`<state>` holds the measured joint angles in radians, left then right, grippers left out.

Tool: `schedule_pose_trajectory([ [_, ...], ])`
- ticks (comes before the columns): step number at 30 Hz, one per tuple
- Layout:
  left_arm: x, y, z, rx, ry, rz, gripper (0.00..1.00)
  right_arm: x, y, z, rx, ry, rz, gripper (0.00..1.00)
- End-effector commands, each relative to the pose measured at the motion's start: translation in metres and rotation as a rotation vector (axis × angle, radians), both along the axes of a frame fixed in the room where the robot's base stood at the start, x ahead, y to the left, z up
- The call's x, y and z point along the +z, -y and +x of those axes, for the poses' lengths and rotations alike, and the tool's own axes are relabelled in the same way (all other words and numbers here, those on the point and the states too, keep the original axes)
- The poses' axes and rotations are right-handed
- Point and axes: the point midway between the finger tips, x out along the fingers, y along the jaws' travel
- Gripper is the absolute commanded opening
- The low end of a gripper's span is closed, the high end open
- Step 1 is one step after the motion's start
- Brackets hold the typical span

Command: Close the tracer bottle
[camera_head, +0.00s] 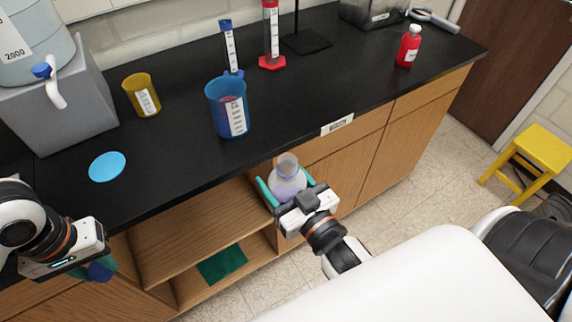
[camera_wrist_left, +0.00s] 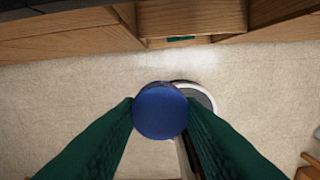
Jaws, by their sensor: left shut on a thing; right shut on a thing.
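A clear round bottle (camera_head: 287,178) with pale lavender liquid is upright in front of the bench edge, its neck uncovered. My right gripper (camera_head: 286,189) is shut on its body, one teal finger on each side. My left gripper (camera_head: 100,267) is at the lower left, well apart from the bottle. In the left wrist view it is shut on a round blue cap (camera_wrist_left: 160,111), held between its two green fingers over the floor. In the head view the cap is largely hidden by the gripper.
On the black bench (camera_head: 180,180) stand a blue beaker (camera_head: 228,108), a yellow beaker (camera_head: 142,95), a red bottle (camera_head: 408,47) and a grey box (camera_head: 70,110). A light-blue disc (camera_head: 107,166) lies flat. Open shelves (camera_head: 190,237) are below; a yellow stool (camera_head: 540,150) stands right.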

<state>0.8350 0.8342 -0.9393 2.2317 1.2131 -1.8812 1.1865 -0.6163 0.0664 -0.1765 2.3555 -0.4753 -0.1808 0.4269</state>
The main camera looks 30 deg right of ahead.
Motion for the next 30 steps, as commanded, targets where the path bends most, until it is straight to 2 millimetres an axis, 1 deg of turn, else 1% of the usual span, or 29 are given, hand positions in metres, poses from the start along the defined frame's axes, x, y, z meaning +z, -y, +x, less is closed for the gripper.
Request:
schedule_pose_trajectory([
  [9, 0.000, 0.000, 0.000, 0.000, 0.000, 0.000, 0.13, 0.005, -0.057, 0.025, 0.288, 0.006, -0.010, 0.23],
  [15, 0.000, 0.000, 0.000, 0.000, 0.000, 0.000, 0.13, 0.008, -0.089, 0.039, 0.446, 0.007, -0.007, 0.23],
  [21, 0.000, 0.000, 0.000, 0.000, 0.000, 0.000, 0.13, 0.009, -0.110, 0.048, 0.551, 0.004, -0.004, 0.23],
  [24, 0.000, 0.000, 0.000, 0.000, 0.000, 0.000, 0.13, 0.009, -0.116, 0.050, 0.581, 0.003, -0.003, 0.23],
  [30, 0.000, 0.000, 0.000, 0.000, 0.000, 0.000, 0.13, 0.009, -0.120, 0.051, 0.602, 0.000, -0.002, 0.23],
])
